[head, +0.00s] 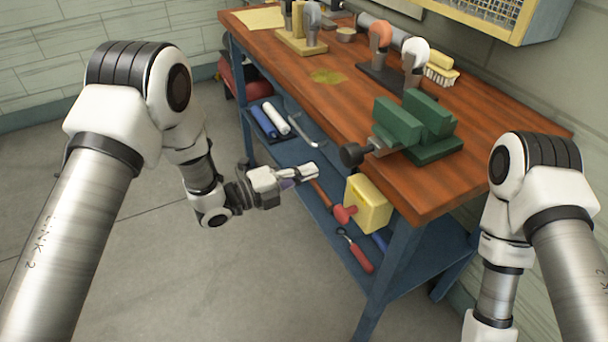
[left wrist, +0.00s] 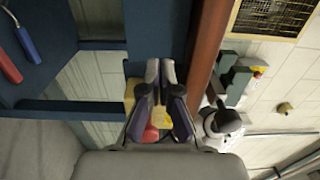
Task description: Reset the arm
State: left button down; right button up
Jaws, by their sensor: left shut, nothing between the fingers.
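My left gripper (head: 302,172) is shut and empty. It is in front of the workbench's open side, below the tabletop edge and left of the yellow box. In the left wrist view my left gripper (left wrist: 160,70) points forward with its fingers together. My right arm comes in at the right of the head view, and its gripper is out of the picture.
A wooden-topped workbench (head: 290,95) carries a green vise (head: 415,120) near its front edge. A yellow box (head: 368,205), a red-handled screwdriver (head: 360,255) and rolls are on the blue lower shelf (head: 290,150). Grey floor (head: 200,280) lies open at left.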

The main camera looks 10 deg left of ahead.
pick_arm(q)
jog(key=v, duration=0.7)
jog(key=s+a+f+n+g+y, duration=0.1)
jog(key=s+f+n+y, duration=0.3)
jog(key=f, duration=0.5)
jog(key=s+a+f+n+g+y, duration=0.1)
jog(key=s+f+n+y, duration=0.2)
jog(key=s+f+n, duration=0.5)
jog(key=s+a+f+n+g+y, duration=0.45)
jog(key=s+f+n, duration=0.2)
jog(key=f, duration=0.25)
jog(key=s+a+n+g+y, duration=0.4)
jog(key=s+a+n, duration=0.2)
jog(key=s+n, duration=0.5)
notch_tip(320, 180, up, 12)
jog(key=p, duration=1.2)
jog(key=shift+w+p, duration=0.15)
jog(key=shift+p, duration=0.15)
pick_arm(e)
notch_tip(320, 180, up, 12)
jog(key=shift+w+d, duration=0.3)
jog(key=shift+w, duration=0.15)
